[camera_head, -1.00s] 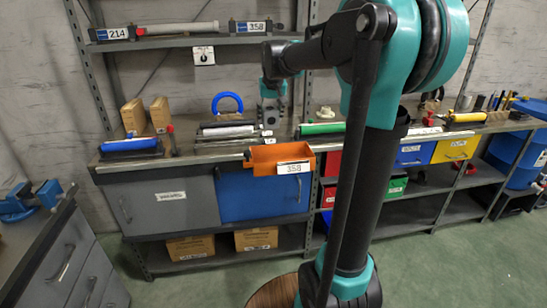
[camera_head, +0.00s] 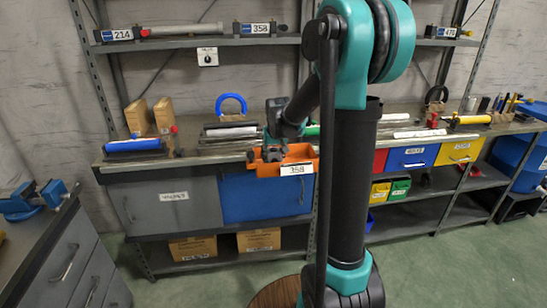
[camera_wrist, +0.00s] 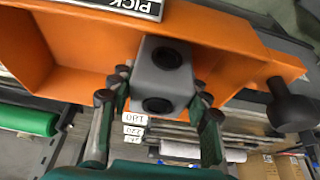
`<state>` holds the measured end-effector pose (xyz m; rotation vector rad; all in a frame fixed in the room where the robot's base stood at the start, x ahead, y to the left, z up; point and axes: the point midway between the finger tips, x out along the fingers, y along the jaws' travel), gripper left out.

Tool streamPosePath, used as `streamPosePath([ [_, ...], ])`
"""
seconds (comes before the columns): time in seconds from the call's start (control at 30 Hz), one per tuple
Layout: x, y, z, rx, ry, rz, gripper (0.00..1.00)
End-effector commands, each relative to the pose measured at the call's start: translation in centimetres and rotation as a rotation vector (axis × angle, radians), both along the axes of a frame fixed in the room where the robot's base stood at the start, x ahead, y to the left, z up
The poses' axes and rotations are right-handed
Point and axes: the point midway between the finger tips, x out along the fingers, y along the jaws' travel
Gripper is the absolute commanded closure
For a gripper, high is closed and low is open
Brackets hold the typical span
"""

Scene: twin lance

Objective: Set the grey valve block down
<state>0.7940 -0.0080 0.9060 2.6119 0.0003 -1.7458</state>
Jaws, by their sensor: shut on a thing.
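The grey valve block (camera_wrist: 160,72) has dark round ports and sits between the two fingers of my gripper (camera_wrist: 161,92) in the wrist view. My gripper is shut on it. The orange bin (camera_wrist: 75,72) spreads behind the block, with a "PICK" label at the top of the picture. In the head view the orange bin (camera_head: 265,171) carries a 358 label at the front edge of the bench, and my gripper (camera_head: 270,154) is at its opening. The block is too small or hidden there. I cannot tell whether it touches the bin's floor.
The bench (camera_head: 205,153) holds a blue roll (camera_head: 133,145), a blue ring (camera_head: 231,103) and two cardboard pieces to the left. A shelf (camera_head: 200,42) with long parts runs above. Yellow and green small bins (camera_head: 398,190) are below to the right.

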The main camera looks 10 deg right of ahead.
Motion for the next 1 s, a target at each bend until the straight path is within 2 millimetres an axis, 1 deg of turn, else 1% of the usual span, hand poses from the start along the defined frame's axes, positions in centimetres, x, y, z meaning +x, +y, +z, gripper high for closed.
streamPosePath([
  [0.37, 0.0, 0.0, -0.4, 0.0, 0.0, 0.0, 0.9],
  [0.4, 0.0, 0.0, -0.4, 0.0, 0.0, 0.0, 0.49],
  [0.53, 0.0, 0.0, -0.4, 0.0, 0.0, 0.0, 0.33],
  [0.83, 0.0, 0.0, -0.4, 0.0, 0.0, 0.0, 0.32],
  [1.0, -0.4, 0.0, 0.6, 0.0, 0.0, 0.0, 0.32],
])
